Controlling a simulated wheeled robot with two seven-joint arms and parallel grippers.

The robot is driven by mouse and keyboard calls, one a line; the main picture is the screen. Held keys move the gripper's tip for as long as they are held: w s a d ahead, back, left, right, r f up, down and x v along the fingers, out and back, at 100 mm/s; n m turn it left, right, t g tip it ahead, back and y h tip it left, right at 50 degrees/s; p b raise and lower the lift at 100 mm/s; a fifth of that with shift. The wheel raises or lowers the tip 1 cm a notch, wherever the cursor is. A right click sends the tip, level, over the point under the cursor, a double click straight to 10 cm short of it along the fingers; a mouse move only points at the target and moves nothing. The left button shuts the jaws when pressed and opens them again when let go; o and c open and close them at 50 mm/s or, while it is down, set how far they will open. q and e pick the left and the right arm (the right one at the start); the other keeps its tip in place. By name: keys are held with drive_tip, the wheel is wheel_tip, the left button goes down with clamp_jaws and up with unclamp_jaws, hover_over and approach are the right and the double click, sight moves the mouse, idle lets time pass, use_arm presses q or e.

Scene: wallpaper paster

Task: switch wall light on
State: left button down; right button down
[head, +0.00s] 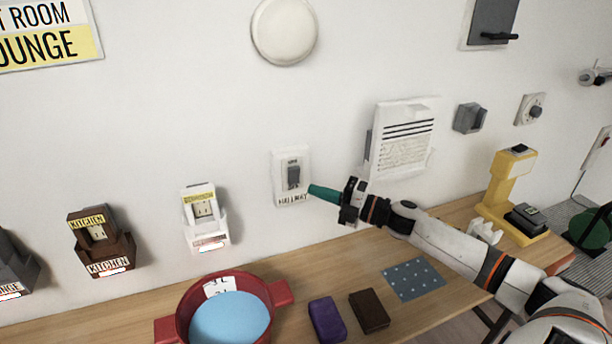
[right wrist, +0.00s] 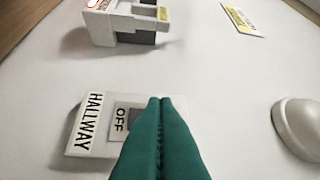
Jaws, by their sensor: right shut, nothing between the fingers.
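A white wall switch (head: 279,168) labelled HALLWAY is mounted on the wall, with a grey rocker (head: 293,175) in its middle. In the right wrist view the switch (right wrist: 88,127) shows the word OFF, and my fingers hide part of the rocker. A round whitish wall light (head: 284,30) sits above it; no clear glow shows. My right gripper (head: 313,190) has green fingers, shut and empty, with the tips just right of the switch's lower part. In the right wrist view the gripper (right wrist: 160,102) overlaps the switch; I cannot tell whether it touches. My left gripper is out of view.
A white box with a KITCHEN-style yellow label (head: 203,215) and a brown KITCHEN box (head: 100,240) are on the wall at left. A papered panel (head: 402,140) is right of the switch. Below, the table holds a red pot (head: 280,292), purple block (head: 327,318) and yellow stand (head: 505,180).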

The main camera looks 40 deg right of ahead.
sight(291, 173)
drive_tip(key=shift+w+a+r+p, duration=0.1)
drive_tip(key=shift+w+p, duration=0.2)
drive_tip(key=shift+w, duration=0.65)
drive_tip(key=shift+w+d+r+p, duration=0.15)
drive_tip(key=shift+w+p, duration=0.15)
drive_tip(key=shift+w, duration=0.6)
drive_tip(key=shift+w+a+r+p, duration=0.15)
drive_tip(key=shift+w+p, duration=0.15)
drive_tip(key=shift+w, duration=0.65)
drive_tip(key=shift+w+r+m+p, duration=0.3)
drive_tip(key=shift+r+p, duration=0.1)
drive_tip(key=shift+p, duration=0.4)
drive_tip(key=shift+f+b, duration=0.3)
drive_tip(key=shift+f, duration=0.05)
drive_tip(key=shift+s, duration=0.1)
